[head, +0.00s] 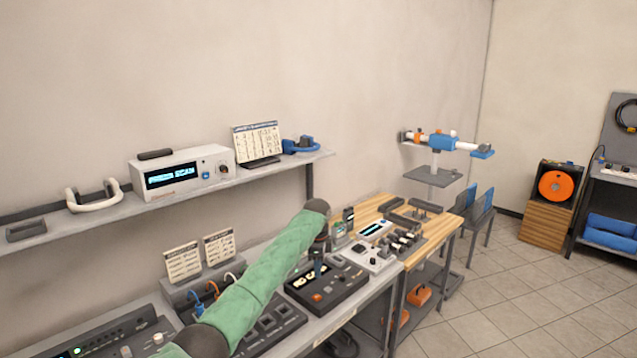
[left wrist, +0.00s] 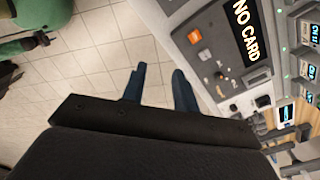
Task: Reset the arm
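My left arm, green with dark joints, reaches from the bottom of the head view over the workbench. Its gripper (head: 318,266) points down near a dark console (head: 345,288) with an orange button. In the left wrist view the two dark blue fingers (left wrist: 158,80) stand apart with only floor tiles between them, so the gripper is open and empty. A console with a "NO CARD" display (left wrist: 240,28) lies to the right of the fingers there. My right gripper does not show in either view.
A wall shelf (head: 258,174) above the bench carries a white display unit (head: 182,172) and a calendar (head: 256,140). A white device (head: 370,256) and a wooden table (head: 375,212) stand right of the gripper. The tiled floor (head: 500,290) at right is clear.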

